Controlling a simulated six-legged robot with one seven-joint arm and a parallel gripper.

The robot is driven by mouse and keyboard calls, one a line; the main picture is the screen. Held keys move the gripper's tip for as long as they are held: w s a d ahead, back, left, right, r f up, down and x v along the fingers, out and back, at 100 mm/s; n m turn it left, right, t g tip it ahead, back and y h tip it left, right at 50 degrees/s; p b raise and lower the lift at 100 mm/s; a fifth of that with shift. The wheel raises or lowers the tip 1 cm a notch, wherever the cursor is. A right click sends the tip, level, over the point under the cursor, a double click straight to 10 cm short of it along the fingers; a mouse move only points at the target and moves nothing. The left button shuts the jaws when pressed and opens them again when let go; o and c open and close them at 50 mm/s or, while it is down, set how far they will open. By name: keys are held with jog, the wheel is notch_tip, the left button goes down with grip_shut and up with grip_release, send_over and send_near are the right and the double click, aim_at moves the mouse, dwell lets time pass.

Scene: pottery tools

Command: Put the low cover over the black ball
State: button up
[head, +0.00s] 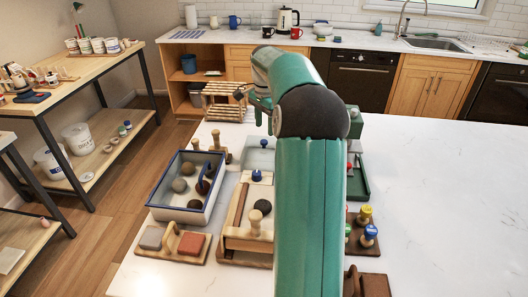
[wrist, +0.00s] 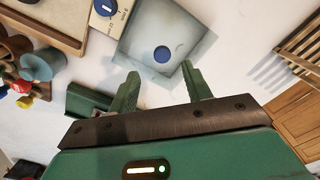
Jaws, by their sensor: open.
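The low cover (head: 262,157) looks like a shallow, pale see-through box with a blue knob on top. It stands on the white worktop behind the wooden tray, and shows in the wrist view (wrist: 180,25) with its knob (wrist: 162,54). The black ball (head: 263,207) sits in the wooden tray, beside a light wooden knob; I do not see it in the wrist view. My gripper (wrist: 160,73) is open and empty. Its fingertips overlap the near edge of the cover in the wrist view, with the knob just beyond the gap. The head view shows my gripper (head: 260,103) partly behind my arm.
The wooden tray (head: 233,240) also bears a blue knob. A blue-rimmed bin (head: 180,215) with several balls stands left of it. A slatted wooden rack (head: 224,110) stands behind the cover. Colourful knobbed tools (head: 367,235) lie to the right. The worktop's far right is clear.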

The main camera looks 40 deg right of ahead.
aim_at(264, 141)
notch_tip(264, 141, down, 6)
jog(key=shift+w+r, duration=0.1)
jog(key=shift+w, duration=0.05)
jog(key=shift+c, duration=0.2)
grip_shut()
